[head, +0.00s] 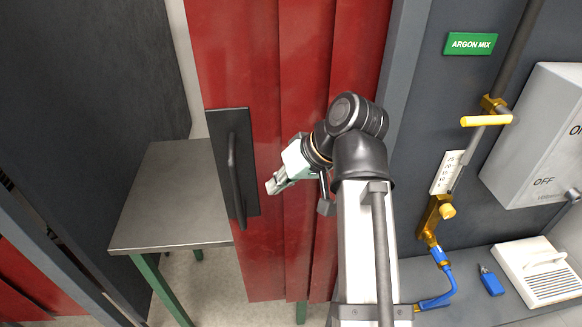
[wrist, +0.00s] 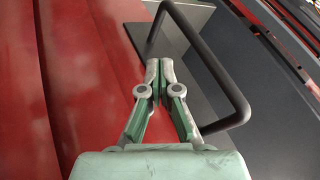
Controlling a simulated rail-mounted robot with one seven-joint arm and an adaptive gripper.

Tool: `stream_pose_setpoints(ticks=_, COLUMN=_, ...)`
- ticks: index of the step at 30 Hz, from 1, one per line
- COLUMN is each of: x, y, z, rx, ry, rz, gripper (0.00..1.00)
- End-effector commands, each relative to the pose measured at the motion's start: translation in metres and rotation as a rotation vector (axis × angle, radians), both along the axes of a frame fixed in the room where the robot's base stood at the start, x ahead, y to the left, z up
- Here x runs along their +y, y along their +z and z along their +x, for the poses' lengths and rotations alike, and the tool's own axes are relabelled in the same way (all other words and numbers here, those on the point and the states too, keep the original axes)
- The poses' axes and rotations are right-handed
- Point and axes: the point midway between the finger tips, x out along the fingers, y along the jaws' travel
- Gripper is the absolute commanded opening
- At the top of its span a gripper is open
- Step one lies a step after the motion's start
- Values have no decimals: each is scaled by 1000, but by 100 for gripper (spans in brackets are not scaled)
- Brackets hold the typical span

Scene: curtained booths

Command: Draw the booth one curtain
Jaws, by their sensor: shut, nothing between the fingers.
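The red curtain (head: 305,60) hangs in folds across the right part of a booth opening; no booth number shows. A dark plate (head: 245,135) with a dark bar handle (head: 236,180) sits at its left edge. My gripper (head: 272,186) is to the right of the handle in the head view, in front of the curtain, pointing left. In the wrist view, my gripper's fingertips (wrist: 159,68) are together and empty. The handle (wrist: 215,60) arches beside and beyond them there, over the plate (wrist: 190,30); the fingers are not around the bar. Contact cannot be told.
A grey metal table (head: 175,190) with green legs stands in the opening left of the curtain. A dark wall panel (head: 90,90) is at far left. At right are a pipe with brass valves (head: 437,215), a grey switch box (head: 540,130) and a bench (head: 470,285).

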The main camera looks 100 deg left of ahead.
Motion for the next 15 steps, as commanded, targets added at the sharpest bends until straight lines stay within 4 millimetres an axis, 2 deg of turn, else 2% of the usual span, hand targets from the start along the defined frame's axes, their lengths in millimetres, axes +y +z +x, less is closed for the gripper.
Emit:
stream_pose_setpoints(ticks=3, x=1, y=-16, z=-14, rx=0, ry=3, rz=-2, gripper=0)
stream_pose_setpoints(ticks=9, x=-11, y=-13, z=-37, rx=-1, ry=1, rz=0, gripper=0)
stream_pose_setpoints(ticks=15, x=-15, y=-14, z=-46, rx=-1, ry=-1, rz=-1, gripper=0)
